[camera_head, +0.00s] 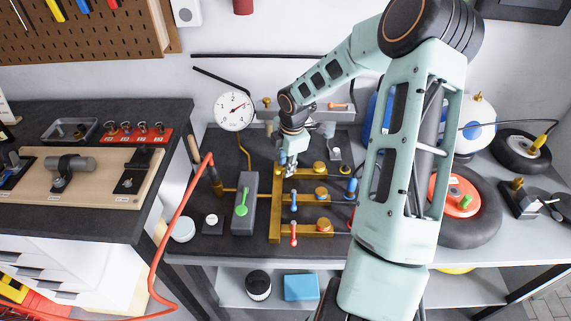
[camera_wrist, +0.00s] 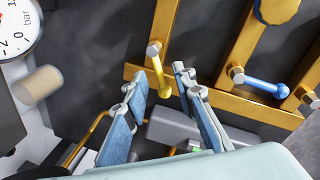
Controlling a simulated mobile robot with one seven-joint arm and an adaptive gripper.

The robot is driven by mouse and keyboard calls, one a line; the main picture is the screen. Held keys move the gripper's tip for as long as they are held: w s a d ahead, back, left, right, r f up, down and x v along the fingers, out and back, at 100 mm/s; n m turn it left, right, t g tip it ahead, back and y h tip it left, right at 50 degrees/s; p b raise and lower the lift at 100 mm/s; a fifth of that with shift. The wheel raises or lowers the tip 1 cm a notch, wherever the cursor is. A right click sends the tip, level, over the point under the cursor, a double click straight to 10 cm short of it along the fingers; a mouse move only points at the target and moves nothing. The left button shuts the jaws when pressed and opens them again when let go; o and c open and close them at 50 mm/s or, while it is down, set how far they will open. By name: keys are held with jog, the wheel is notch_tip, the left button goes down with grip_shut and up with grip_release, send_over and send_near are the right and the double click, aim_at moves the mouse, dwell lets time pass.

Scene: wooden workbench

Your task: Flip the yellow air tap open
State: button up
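The yellow air tap (camera_wrist: 158,73) is a short yellow lever with a silver pivot on a brass pipe. In the wrist view it lies between the fingertips of my gripper (camera_wrist: 160,76). The gripper is open, one finger on each side of the lever, and gaps show on both sides. I cannot tell how far above the lever the fingertips are. In the head view my gripper (camera_head: 286,170) is over the upper end of the brass manifold (camera_head: 275,225) and largely hides the yellow tap.
A blue lever (camera_head: 293,201) and a red lever (camera_head: 293,234) sit below on the manifold. A grey block with a green lever (camera_head: 242,204) is to the left. A pressure gauge (camera_head: 234,110) stands behind. A red hose (camera_head: 172,230) runs at the bench's left.

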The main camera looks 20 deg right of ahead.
grip_shut()
dwell(0.5)
jog(key=shift+w+a+f+m+b, duration=0.15)
jog(key=shift+w+m+b, duration=0.1)
jog(key=shift+m+b, duration=0.75)
jog(key=shift+w+m+h+b, duration=0.25)
jog(key=shift+m+b, duration=0.2)
jog(key=shift+m, duration=0.45)
jog(key=shift+w+m+h+b, duration=0.2)
jog(key=shift+m+b, duration=0.25)
jog(key=shift+m, duration=0.45)
jog(key=shift+s, duration=0.1)
grip_release()
